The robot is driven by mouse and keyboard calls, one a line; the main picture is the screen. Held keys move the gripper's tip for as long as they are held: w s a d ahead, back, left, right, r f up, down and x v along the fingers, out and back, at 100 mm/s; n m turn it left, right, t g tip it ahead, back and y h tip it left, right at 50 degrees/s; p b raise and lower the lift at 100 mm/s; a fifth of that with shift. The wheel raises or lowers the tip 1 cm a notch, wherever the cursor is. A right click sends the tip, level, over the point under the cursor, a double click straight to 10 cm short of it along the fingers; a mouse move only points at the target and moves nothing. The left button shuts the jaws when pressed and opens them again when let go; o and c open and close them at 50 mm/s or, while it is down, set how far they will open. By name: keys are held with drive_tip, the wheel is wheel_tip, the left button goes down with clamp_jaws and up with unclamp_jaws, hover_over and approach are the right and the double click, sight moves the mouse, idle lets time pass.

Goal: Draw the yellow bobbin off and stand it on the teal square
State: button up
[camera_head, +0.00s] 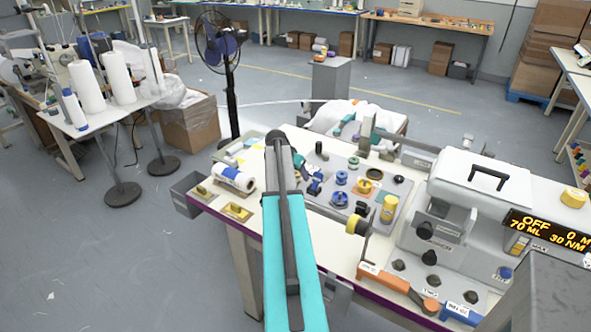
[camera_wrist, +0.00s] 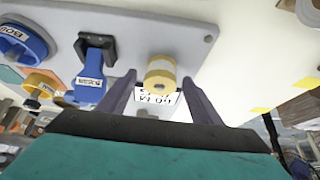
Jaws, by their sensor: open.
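The yellow bobbin (camera_wrist: 160,72), a short cylinder with a pale middle band, shows in the wrist view near the edge of a grey plate. My gripper (camera_wrist: 158,82) is open, with one finger on each side of the bobbin and a visible gap on both sides. A white printed label lies below it in that view. In the head view my teal arm hides most of that spot, so I cannot pick out this bobbin there. A teal patch (camera_wrist: 9,74) shows at the left edge of the wrist view; I cannot tell if it is the teal square.
Close by on the plate are a blue handle on a black base (camera_wrist: 92,66) and a big blue knob (camera_wrist: 22,43). The grey plate (camera_head: 405,187) also carries a yellow cylinder (camera_head: 389,209) and several spools. A white machine (camera_head: 480,180) stands at the right.

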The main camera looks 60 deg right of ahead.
drive_tip(key=shift+f, duration=0.15)
drive_tip(key=c, duration=1.3)
drive_tip(key=shift+r+p, duration=1.2)
drive_tip(key=shift+r, duration=1.85)
drive_tip(key=shift+r+p, duration=0.7)
drive_tip(key=shift+r, duration=1.25)
